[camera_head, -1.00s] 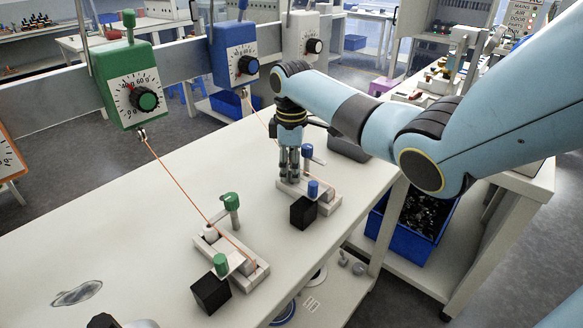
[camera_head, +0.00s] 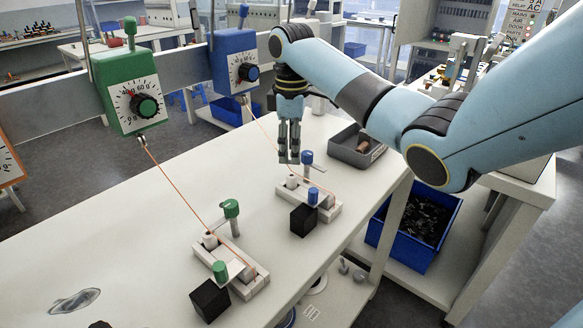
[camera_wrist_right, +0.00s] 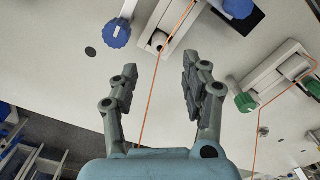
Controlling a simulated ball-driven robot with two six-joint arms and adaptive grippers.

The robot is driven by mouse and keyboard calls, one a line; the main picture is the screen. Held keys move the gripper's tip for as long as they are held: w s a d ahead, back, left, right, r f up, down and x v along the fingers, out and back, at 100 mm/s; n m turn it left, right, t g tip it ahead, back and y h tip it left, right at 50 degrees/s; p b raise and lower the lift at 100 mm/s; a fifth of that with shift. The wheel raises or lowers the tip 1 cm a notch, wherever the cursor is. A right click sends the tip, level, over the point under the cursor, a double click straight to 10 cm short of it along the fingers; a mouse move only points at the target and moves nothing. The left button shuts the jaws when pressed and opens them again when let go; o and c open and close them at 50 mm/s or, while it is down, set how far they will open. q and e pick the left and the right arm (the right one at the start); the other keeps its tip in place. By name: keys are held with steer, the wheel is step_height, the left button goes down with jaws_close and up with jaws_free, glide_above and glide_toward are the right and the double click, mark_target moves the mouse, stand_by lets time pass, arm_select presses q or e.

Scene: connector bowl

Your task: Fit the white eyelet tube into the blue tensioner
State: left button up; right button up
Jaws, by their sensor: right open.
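The blue tensioner (camera_head: 235,60) is a blue box with a dial, hanging from a rail at the back. An orange line runs from it down to a pale fixture (camera_head: 325,204) with blue knobs. The short white eyelet tube (camera_head: 292,181) stands upright in that fixture's left end. It also shows in the right wrist view (camera_wrist_right: 158,40), by the orange line. My right gripper (camera_head: 288,160) is above and just behind the tube, pointing down and apart from it. In the right wrist view its fingers (camera_wrist_right: 158,80) are open with nothing held. My left gripper is not seen.
A green tensioner (camera_head: 127,90) and its fixture (camera_head: 262,284) with green knobs stand to the left. Black blocks (camera_head: 303,220) (camera_head: 210,300) sit in front of both fixtures. A grey tray (camera_head: 345,152) is at the back right.

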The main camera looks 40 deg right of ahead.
mark_target(292, 175)
step_height(292, 175, up, 4)
steer(key=shift+r, duration=0.15)
stand_by(0.6)
